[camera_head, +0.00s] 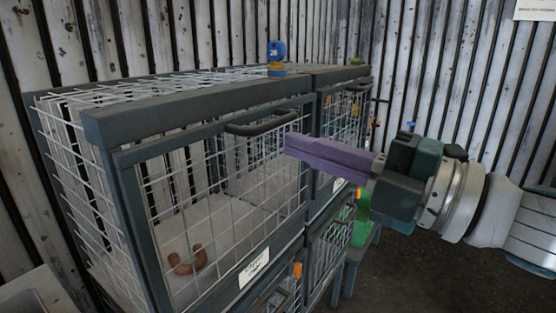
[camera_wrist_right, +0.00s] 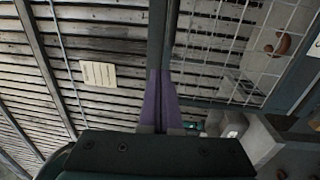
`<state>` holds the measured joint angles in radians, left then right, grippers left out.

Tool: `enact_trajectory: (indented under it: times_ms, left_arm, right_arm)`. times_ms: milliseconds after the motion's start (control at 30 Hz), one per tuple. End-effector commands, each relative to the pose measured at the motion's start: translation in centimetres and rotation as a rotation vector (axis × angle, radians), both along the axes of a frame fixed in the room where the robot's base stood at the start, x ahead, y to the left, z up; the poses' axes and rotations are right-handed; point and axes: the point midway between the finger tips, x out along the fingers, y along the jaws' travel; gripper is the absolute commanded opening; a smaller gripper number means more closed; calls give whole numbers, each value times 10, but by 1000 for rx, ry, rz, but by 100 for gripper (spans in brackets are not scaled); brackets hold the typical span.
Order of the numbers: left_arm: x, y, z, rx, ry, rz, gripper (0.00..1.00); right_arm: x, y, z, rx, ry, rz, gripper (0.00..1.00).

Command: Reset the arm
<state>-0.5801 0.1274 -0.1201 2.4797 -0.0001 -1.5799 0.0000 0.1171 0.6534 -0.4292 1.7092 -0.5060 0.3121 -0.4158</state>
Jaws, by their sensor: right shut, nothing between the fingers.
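My right gripper (camera_head: 292,146) comes in from the right in the head view. Its purple fingers are shut together with nothing between them. They are in front of the cage door, close to the right end of the dark door handle (camera_head: 260,123); I cannot tell whether they touch anything. In the right wrist view the closed purple fingers (camera_wrist_right: 158,88) point away from the camera, with a dark frame bar beyond their tips. The wire cage (camera_head: 200,128) stands with its front door shut. My left gripper is not in view.
A brown curved object (camera_head: 187,261) lies inside the cage and also shows in the wrist view (camera_wrist_right: 283,43). A blue and yellow item (camera_head: 277,58) stands on the cage top. A green object (camera_head: 362,222) is behind my gripper. Open floor (camera_head: 430,275) lies to the right.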

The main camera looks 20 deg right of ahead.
Motion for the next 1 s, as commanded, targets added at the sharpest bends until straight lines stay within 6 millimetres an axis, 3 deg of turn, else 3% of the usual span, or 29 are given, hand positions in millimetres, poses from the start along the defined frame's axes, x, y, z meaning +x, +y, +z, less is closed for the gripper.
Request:
enact_trajectory:
  times_ms: [200, 367, 467, 567, 667, 800, 1000]
  left_arm:
    - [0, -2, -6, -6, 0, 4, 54]
    - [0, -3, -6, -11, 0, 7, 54]
    - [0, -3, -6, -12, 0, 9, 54]
    - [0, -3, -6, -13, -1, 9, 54]
    - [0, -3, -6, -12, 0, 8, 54]
    - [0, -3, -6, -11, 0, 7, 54]
    - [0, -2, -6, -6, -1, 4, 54]
  right_arm:
    - [-19, -16, -1, 2, 1, 0, 0]
    - [-18, -22, -3, 81, 73, -87, 0]
    - [-14, -34, -17, 220, 220, -250, 0]
    - [-23, -53, -46, 399, 447, -468, 0]
    - [-50, -69, -84, 564, 705, -686, 0]
    - [-111, -77, -133, 728, 1052, -950, 0]
    - [-210, -65, -169, 847, 1475, -1241, 0]
